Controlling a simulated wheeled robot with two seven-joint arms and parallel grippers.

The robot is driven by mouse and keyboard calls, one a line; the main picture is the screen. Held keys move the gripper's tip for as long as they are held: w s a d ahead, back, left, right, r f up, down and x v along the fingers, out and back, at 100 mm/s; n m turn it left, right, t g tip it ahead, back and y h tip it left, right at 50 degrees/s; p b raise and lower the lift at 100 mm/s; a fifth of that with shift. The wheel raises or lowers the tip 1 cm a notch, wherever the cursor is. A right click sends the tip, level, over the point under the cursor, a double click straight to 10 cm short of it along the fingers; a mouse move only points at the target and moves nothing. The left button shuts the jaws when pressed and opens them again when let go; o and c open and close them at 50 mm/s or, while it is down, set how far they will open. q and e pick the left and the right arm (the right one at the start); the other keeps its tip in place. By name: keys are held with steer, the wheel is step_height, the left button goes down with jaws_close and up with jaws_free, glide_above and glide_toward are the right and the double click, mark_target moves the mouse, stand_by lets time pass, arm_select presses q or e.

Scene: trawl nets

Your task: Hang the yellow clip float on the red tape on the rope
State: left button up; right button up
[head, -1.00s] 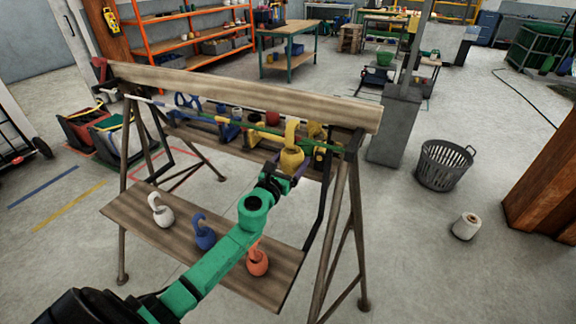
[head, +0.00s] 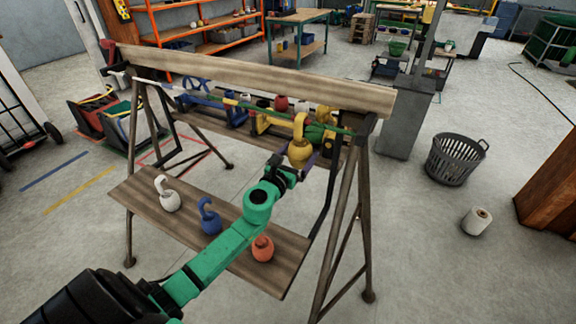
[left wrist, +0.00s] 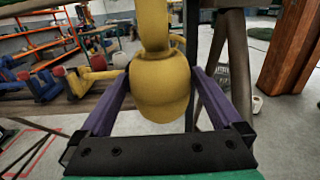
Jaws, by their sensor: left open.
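The yellow clip float (head: 300,153) is upright at the right part of the rope (head: 335,130), its hook at rope height. I cannot tell for sure that the hook is over the rope, and I cannot make out the red tape under it. My left gripper (head: 297,165) is just below and in front of the float. In the left wrist view the float (left wrist: 160,90) is between the open purple fingers (left wrist: 160,100), with small gaps beside it. The hook top is cut off there. My right gripper is not in view.
A lower plank (head: 140,195) holds a white float (head: 168,200), a blue float (head: 210,222) and an orange float (head: 262,250). Several coloured floats sit on a rear plank behind the rope. A wooden beam (head: 250,78) runs above. A grey basket (head: 455,160) stands right.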

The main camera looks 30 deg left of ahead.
arm_select(q)
steer(key=s+b, duration=0.2)
steer(key=s, duration=1.1)
steer(key=shift+s+d, duration=0.4)
